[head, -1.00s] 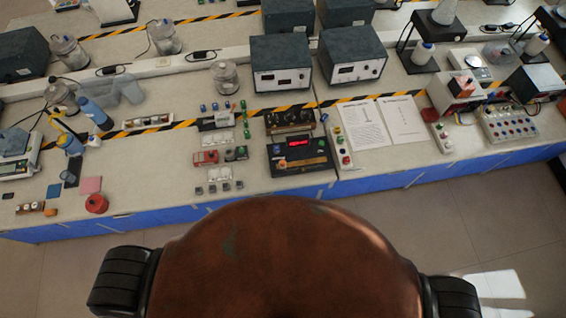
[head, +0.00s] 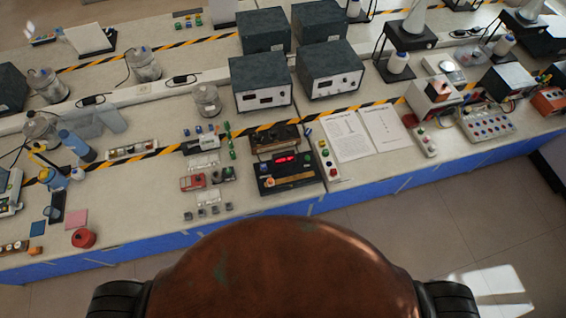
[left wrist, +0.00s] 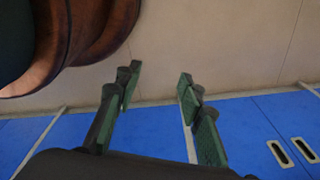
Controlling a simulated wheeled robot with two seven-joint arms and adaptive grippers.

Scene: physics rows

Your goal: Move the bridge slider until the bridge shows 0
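A black bridge box (head: 286,172) with a red lit display (head: 286,159) sits near the front edge of the bench in the head view. The digits are too small to read. An orange-yellow knob or slider (head: 296,182) shows on its lower part, but I cannot tell its exact setting. A brown-topped box (head: 275,140) stands right behind it. My left gripper (left wrist: 158,105) is open and empty in the left wrist view, facing the blue bench front and floor. Neither gripper shows in the head view, and the right one is in no view.
A strip of coloured buttons (head: 328,160) and paper sheets (head: 347,136) lie right of the bridge. A red block (head: 193,182) and small parts lie left. Grey instruments (head: 262,82) stand behind. The blue bench front (head: 375,187) borders open floor (head: 420,225).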

